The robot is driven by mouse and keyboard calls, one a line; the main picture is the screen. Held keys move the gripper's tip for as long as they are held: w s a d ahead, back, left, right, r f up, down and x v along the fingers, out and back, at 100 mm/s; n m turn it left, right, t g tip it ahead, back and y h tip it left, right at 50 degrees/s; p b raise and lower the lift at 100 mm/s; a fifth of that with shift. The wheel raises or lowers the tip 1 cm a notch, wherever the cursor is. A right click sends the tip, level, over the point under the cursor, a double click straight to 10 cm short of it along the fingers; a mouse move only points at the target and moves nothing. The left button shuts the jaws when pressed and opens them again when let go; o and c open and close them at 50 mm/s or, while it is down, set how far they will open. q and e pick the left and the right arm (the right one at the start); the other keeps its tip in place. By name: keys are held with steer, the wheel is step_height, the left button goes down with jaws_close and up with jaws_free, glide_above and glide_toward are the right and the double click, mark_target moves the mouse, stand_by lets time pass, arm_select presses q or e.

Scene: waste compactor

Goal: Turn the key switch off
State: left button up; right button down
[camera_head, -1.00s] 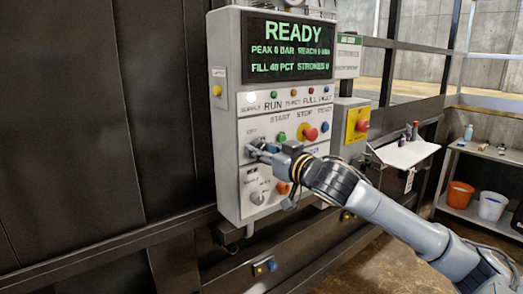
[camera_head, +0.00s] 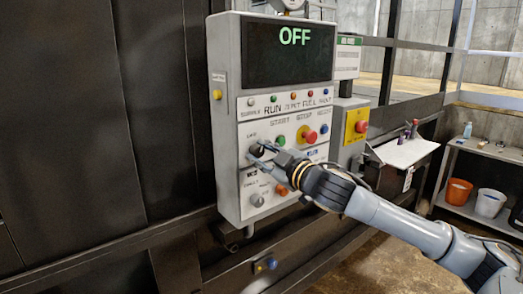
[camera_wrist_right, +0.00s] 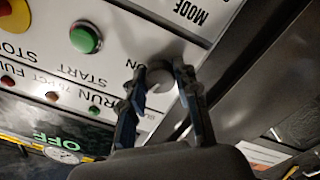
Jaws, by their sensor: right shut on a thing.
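The key switch (camera_head: 256,151) sits at the left of the grey control panel (camera_head: 228,120), left of the green start button. In the right wrist view its round grey body (camera_wrist_right: 158,76) lies between my two fingers. My right gripper (camera_head: 258,150) is shut on the key switch; it also shows in the right wrist view (camera_wrist_right: 156,85). The fingers partly hide the key. The panel's display (camera_head: 290,50) reads OFF in green. My left gripper is in neither view.
A green start button (camera_head: 281,140), a red stop button (camera_head: 310,138) and a lower selector knob (camera_head: 257,199) are close to my gripper. A red emergency button (camera_head: 361,126) on a yellow plate is to the right. A shelf with buckets (camera_head: 490,203) stands far right.

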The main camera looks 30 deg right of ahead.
steer(key=shift+n+p, duration=0.65)
steer(key=shift+n, duration=1.55)
steer(key=c, duration=1)
jaws_free()
